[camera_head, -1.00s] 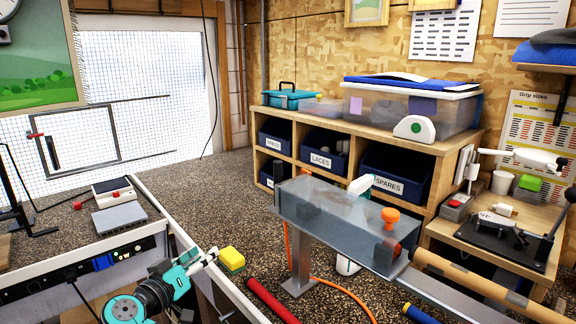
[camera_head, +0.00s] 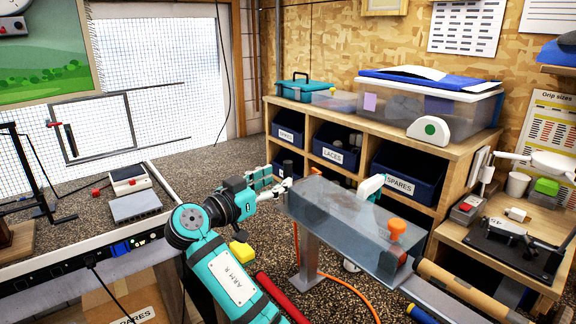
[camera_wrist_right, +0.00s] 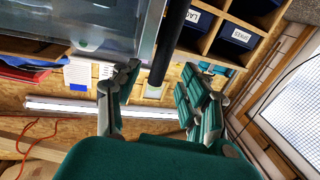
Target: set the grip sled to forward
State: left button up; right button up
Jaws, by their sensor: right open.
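A clear-topped grey box (camera_head: 335,222) stands on a post, with an orange knob (camera_head: 396,228) near its right end. I cannot make out clearly which part is the grip sled; dim shapes show through the cover. My right gripper (camera_head: 281,186) is at the left end of the box, its fingers small and partly overlapped by the box edge. In the right wrist view the fingers (camera_wrist_right: 160,95) are spread and empty. A dark rod (camera_wrist_right: 172,45) stands beyond the gap between them, and the box's clear side (camera_wrist_right: 105,25) is at upper left. My left gripper is not in view.
A wooden shelf with blue bins (camera_head: 405,174) is behind the box. A bench with a clamp device (camera_head: 515,245) is at right. A workbench edge (camera_head: 85,250) is at left. An orange hose (camera_head: 352,285) and a red tube (camera_head: 285,296) are on the floor.

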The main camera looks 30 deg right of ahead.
aim_at(285, 177)
jog(key=p+x, duration=0.1)
jog(key=x, duration=0.4)
grip_shut()
jog(key=shift+d+f, duration=0.2)
dwell(0.6)
